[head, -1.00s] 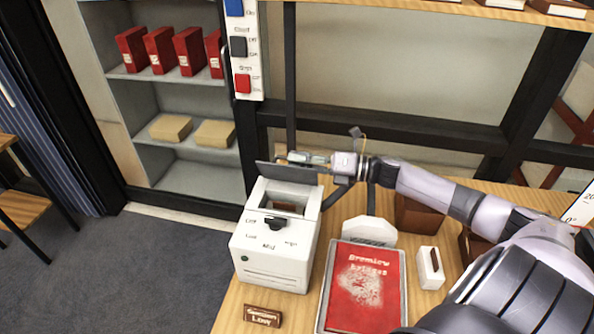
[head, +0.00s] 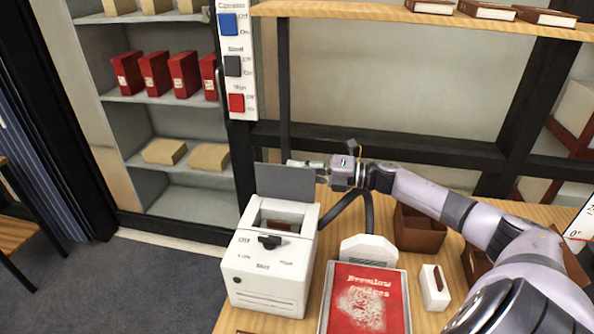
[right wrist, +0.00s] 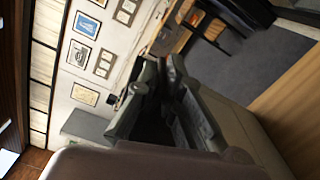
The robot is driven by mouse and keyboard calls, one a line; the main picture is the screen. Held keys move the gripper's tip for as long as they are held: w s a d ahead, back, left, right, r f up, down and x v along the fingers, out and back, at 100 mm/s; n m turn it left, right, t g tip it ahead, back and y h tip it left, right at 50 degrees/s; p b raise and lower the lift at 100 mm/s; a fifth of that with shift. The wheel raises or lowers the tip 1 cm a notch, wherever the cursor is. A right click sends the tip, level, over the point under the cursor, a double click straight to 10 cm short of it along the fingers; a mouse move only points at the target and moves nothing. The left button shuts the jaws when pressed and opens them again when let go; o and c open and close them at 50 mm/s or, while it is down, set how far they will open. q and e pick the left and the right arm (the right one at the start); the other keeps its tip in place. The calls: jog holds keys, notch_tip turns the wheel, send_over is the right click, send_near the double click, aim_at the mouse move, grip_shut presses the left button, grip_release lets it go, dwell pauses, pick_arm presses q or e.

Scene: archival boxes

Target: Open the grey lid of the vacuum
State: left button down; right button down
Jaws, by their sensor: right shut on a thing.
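The vacuum is a white box (head: 262,285) with a black knob (head: 269,242) on its sloped front, standing on the wooden table in the head view. Its grey lid (head: 283,184) stands raised at the back of the top opening, its broad face showing. My right gripper (head: 304,164) is shut on the lid at its upper right edge. In the right wrist view the dark fingers fill the middle, and a grey flat piece (right wrist: 86,127), seemingly the lid, shows beside them. My left gripper is not in view.
A red book (head: 366,300) lies right of the vacuum, with a white device (head: 369,249) behind it. A small white block (head: 434,288) and a brown open box (head: 420,229) are further right. A switch panel (head: 236,60) hangs behind.

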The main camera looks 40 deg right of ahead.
jog(key=shift+d+f, duration=0.1)
jog(key=shift+f, duration=0.05)
jog(key=c, duration=1.7)
grip_release()
jog(key=shift+v, duration=6)
